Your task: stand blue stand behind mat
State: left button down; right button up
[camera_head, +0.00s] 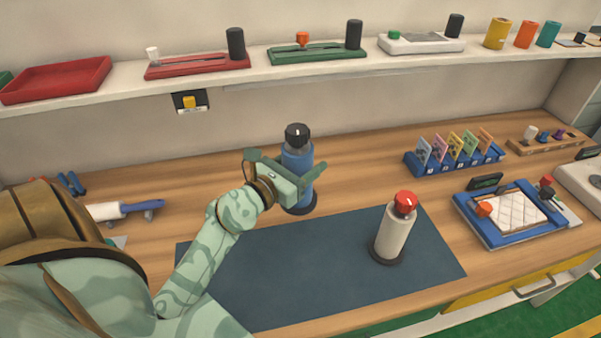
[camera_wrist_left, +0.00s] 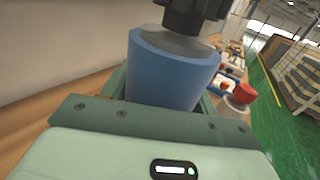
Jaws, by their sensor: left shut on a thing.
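The blue stand (camera_head: 297,161) is a blue cylinder with a black top and a dark round base. It is upright at the back edge of the dark mat (camera_head: 260,270). My left gripper (camera_head: 306,180) is shut around its body, and the blue body fills the middle of the left wrist view (camera_wrist_left: 172,75). I cannot tell whether its base touches the table. A white stand with a red top (camera_head: 394,232) is upright on the right part of the mat. My right gripper is not in view.
A blue card rack (camera_head: 455,163) and a blue-framed tray (camera_head: 470,222) lie to the right. A white roller with a blue handle (camera_head: 112,211) lies at the left. A shelf (camera_head: 210,85) with several devices runs above the back. Wood behind the mat is clear.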

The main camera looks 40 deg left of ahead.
pick_arm(q)
jog(key=w+a+f+b, duration=0.8)
jog(key=w+f+b, duration=0.1)
jog(key=f+b, duration=0.2)
jog(key=shift+w+a+f+b, duration=0.15)
jog(key=shift+w+f+b, duration=0.25)
jog(key=shift+f, duration=0.4)
jog(key=c, duration=0.6)
grip_release()
jog(key=shift+f, duration=0.1)
jog(key=shift+o, duration=0.8)
jog(key=shift+s, duration=0.1)
jog(key=s, duration=1.2)
jog(key=shift+a+b, duration=0.3)
jog(key=shift+a, duration=0.15)
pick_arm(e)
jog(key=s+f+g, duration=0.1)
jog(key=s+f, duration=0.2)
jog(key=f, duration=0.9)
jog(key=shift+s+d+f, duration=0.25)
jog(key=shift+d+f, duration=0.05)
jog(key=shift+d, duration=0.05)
